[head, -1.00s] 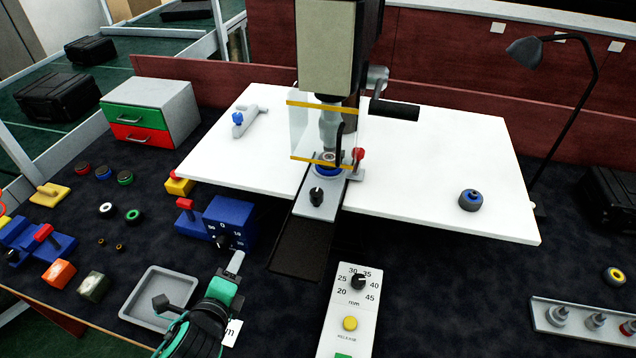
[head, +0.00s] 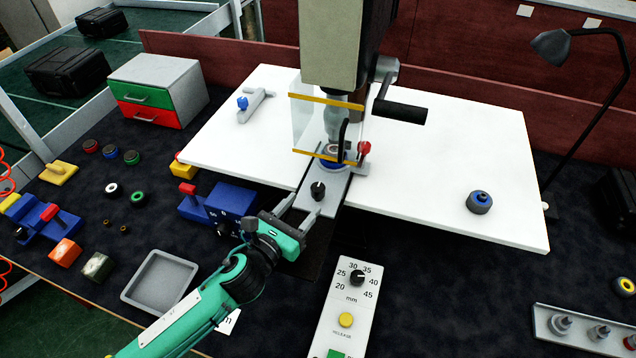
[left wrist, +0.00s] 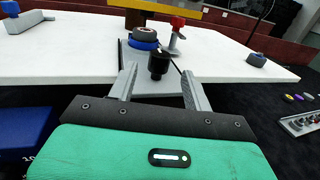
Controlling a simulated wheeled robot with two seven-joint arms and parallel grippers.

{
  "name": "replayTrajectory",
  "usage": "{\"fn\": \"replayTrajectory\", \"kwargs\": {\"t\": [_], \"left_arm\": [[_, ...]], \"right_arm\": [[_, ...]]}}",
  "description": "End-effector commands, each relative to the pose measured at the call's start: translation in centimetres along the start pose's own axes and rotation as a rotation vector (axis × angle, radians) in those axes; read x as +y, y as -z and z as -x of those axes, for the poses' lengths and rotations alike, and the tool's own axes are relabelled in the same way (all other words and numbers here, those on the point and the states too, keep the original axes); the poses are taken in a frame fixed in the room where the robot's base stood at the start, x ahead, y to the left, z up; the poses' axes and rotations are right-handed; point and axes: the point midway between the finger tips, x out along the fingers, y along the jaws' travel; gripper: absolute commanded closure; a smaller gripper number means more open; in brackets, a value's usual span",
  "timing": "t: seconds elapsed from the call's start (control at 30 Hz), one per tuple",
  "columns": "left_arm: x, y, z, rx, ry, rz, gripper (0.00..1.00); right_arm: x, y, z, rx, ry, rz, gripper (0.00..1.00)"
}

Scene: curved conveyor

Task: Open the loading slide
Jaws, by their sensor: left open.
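The loading slide (head: 328,186) is a grey metal plate running forward from under the press. A black knob (head: 318,191) stands upright near its front end; the knob also shows in the left wrist view (left wrist: 158,64). A blue ring-shaped part with a dark top (left wrist: 145,38) sits at the slide's far end, under the press. My left gripper (head: 300,204) is open, just in front of the knob. In the left wrist view its two fingers (left wrist: 160,85) point at the knob from either side, and no contact is clear. My right gripper is not in view.
The press (head: 333,50) stands above the slide, with a clear guard (head: 310,122) and a black crank handle (head: 400,111). A red knob (head: 364,148) is close right of the slide. A blue dial box (head: 232,205) stands left of my gripper. A control panel (head: 345,300) lies in front.

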Motion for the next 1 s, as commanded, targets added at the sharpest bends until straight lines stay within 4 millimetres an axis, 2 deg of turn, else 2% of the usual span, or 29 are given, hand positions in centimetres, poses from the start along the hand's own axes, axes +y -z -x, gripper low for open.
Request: {"fn": "replayTrajectory", "kwargs": {"t": [0.1,0.33,0.5,0.8,0.87,1.0], "left_arm": [[0.0,-0.3,-2.6,0.0,-0.002,0.002,0.5],[0.0,-0.1,-6.0,0.001,-0.002,0.003,0.5],[0.0,0.0,-7.1,0.001,-0.001,0.002,0.5],[0.0,0.1,-7.3,0.001,-0.001,0.002,0.5],[0.0,0.1,-7.3,0.001,-0.001,0.002,0.6],[0.0,0.1,-7.3,0.001,-0.001,0.002,0.87]], "right_arm": [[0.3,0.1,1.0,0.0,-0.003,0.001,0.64],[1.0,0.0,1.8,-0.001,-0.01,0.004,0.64],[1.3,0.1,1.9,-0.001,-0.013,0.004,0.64],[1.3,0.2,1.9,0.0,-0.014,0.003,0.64],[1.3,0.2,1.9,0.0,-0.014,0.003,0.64],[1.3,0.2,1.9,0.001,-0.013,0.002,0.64]]}}
